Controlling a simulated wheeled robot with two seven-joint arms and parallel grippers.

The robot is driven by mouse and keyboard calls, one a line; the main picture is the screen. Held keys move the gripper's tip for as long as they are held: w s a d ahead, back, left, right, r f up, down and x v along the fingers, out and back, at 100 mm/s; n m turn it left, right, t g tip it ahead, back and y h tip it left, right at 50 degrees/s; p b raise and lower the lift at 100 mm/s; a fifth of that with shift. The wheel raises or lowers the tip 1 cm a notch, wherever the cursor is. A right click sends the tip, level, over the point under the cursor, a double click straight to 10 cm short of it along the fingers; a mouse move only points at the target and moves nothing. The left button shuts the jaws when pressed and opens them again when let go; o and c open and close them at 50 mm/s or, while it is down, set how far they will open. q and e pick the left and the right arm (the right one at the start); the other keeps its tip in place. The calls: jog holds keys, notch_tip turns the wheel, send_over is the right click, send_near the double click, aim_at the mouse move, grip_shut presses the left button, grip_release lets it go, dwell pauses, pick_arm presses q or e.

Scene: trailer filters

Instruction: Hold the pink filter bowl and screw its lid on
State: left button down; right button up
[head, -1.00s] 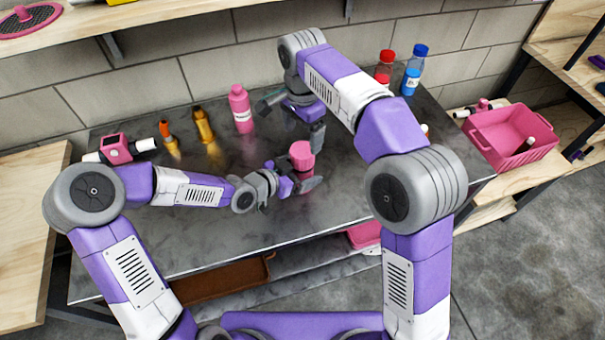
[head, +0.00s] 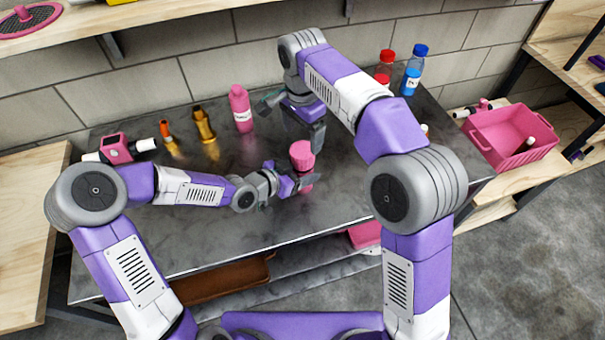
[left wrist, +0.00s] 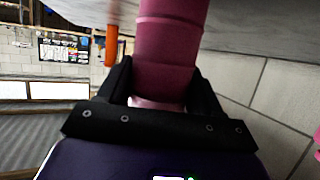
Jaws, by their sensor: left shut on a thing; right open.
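The pink filter bowl (head: 306,184) stands at the middle of the dark worktop, partly hidden by my left gripper. My left gripper (head: 300,184) is shut on it from the left. In the left wrist view the bowl (left wrist: 168,45) runs between the two black fingers. A round, ribbed pink lid (head: 302,153) shows at the top of the bowl; I cannot tell how tightly it sits. My right gripper (head: 293,118) is open and empty, behind and above the lid, its fingers spread apart.
A pink bottle (head: 241,108), an amber bottle (head: 204,125) and a small orange-capped one (head: 167,132) stand at the back left. A pink device (head: 116,149) is farther left. Red-capped (head: 385,67) and blue-capped (head: 413,70) bottles stand back right. A pink bin (head: 512,136) is at right.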

jog(key=n, duration=0.5)
jog(key=shift+n, duration=0.3)
jog(key=n, duration=0.3)
jog(key=shift+n, duration=0.4)
jog(key=n, duration=0.3)
jog(key=shift+n, duration=0.3)
jog(key=n, duration=0.5)
jog(key=shift+n, duration=0.4)
jog(key=n, duration=0.3)
jog(key=shift+n, duration=0.4)
jog(key=n, duration=1.3)
jog(key=shift+f, duration=0.1)
